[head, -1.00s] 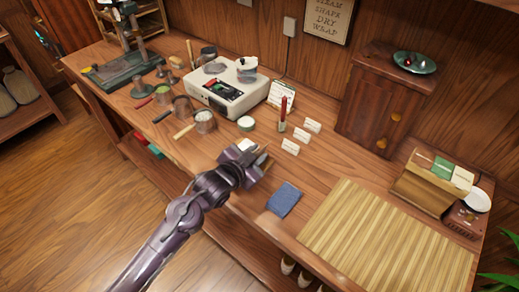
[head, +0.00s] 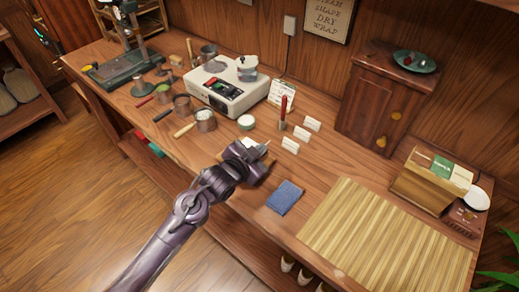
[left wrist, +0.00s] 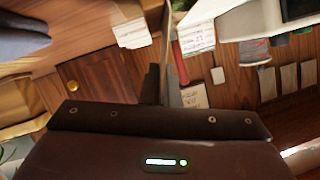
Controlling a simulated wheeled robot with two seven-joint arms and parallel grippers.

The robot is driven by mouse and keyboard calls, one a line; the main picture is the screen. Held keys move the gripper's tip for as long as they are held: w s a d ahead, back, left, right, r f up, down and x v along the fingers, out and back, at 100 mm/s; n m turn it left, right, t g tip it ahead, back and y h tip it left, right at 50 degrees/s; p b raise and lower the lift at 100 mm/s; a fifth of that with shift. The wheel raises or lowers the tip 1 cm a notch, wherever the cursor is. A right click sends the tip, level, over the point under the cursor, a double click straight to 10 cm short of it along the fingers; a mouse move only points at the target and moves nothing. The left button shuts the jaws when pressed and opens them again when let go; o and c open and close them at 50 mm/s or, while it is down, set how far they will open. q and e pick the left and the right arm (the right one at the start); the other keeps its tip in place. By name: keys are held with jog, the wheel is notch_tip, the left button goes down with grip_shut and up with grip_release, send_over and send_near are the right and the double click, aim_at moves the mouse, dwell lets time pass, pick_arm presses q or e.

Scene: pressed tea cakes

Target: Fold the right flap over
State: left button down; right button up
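My left gripper (head: 262,156) is low over the front middle of the table in the head view. A brown wooden piece (head: 262,174) shows partly beneath it, and a small white patch (head: 250,142) shows just behind it. My gripper and wrist hide most of what lies there, so I cannot make out a flap or its state. In the left wrist view, the dark fingers (left wrist: 163,88) stand close together beside a thin upright strip (left wrist: 166,50). I cannot tell whether they grip it. My right gripper is in neither view.
A folded blue cloth (head: 285,197) and a bamboo mat (head: 385,240) lie to the right. Behind are small white cards (head: 290,145), a red-handled tool (head: 283,110) and a white appliance (head: 227,88). Cups (head: 205,121) stand left; a wooden cabinet (head: 368,105) stands at the back right.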

pick_arm(q)
jog(key=shift+w+a+r+n+g+h+p, duration=0.4)
jog(key=shift+n+p, duration=0.5)
jog(key=shift+p, duration=0.75)
jog(key=shift+a+h+p, duration=0.2)
jog(key=shift+h+p, duration=0.1)
jog(key=shift+p, duration=0.1)
jog(key=shift+w+a+f+n+g+h+p, duration=0.1)
jog(key=shift+w+a+n+g+h+p, duration=0.25)
jog(key=shift+n+p, duration=0.5)
jog(key=shift+w+a+f+n+g+h, duration=0.25)
jog(key=shift+a+n+h, duration=0.1)
jog(key=shift+n, duration=0.3)
jog(key=shift+p, duration=0.3)
jog(key=c, duration=1.7)
grip_release()
jog(key=shift+s, duration=0.1)
